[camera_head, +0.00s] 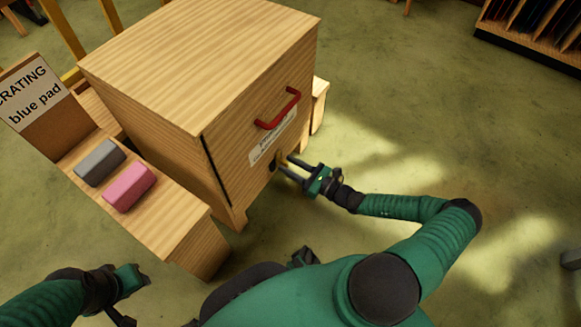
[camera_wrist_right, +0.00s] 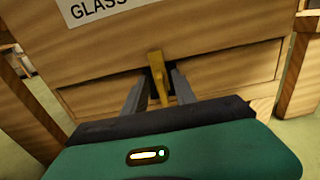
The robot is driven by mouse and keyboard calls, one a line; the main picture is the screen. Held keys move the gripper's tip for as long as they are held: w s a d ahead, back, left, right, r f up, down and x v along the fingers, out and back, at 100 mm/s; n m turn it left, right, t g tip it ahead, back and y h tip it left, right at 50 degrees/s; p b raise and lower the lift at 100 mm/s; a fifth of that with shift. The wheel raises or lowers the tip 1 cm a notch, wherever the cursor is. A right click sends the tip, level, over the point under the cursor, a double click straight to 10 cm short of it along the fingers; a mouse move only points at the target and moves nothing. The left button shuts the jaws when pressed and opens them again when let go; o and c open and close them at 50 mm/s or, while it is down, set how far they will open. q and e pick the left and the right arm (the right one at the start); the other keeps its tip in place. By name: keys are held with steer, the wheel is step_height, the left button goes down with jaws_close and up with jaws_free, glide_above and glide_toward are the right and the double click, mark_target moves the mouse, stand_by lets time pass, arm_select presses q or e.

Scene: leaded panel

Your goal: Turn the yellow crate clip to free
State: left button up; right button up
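The yellow crate clip (camera_wrist_right: 157,75) is on the front of the wooden crate (camera_head: 215,85), below its white label. In the right wrist view it stands roughly upright, slightly tilted. My right gripper (camera_head: 284,163) is at the lower front of the crate. In the right wrist view its two fingers (camera_wrist_right: 157,92) stand on either side of the clip, open, with small gaps visible. In the head view the clip is too small and dark to make out. My left gripper (camera_head: 132,296) is at the lower left, away from the crate and empty as far as it shows; its fingers are unclear.
A red handle (camera_head: 279,109) sticks out of the crate front above the clip. A wooden bench (camera_head: 185,220) left of the crate carries a grey block (camera_head: 99,162) and a pink block (camera_head: 130,187), beside a sign (camera_head: 34,93).

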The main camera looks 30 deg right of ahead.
jaws_close()
stand_by(0.3)
steer(key=shift+s+a+f+n+p, duration=0.15)
steer(key=shift+a+f+n+p, duration=0.2)
steer(key=shift+n+p, duration=2.15)
steer(key=shift+s+a+f+n+p, duration=0.3)
steer(key=shift+n+p, duration=1.15)
steer(key=shift+n, duration=2.1)
steer(key=shift+s+a+f+n+p, duration=0.1)
steer(key=shift+a+f+n+p, duration=0.35)
steer(key=shift+n+p, duration=2.05)
steer(key=shift+n+b, duration=0.55)
steer(key=shift+n, duration=0.1)
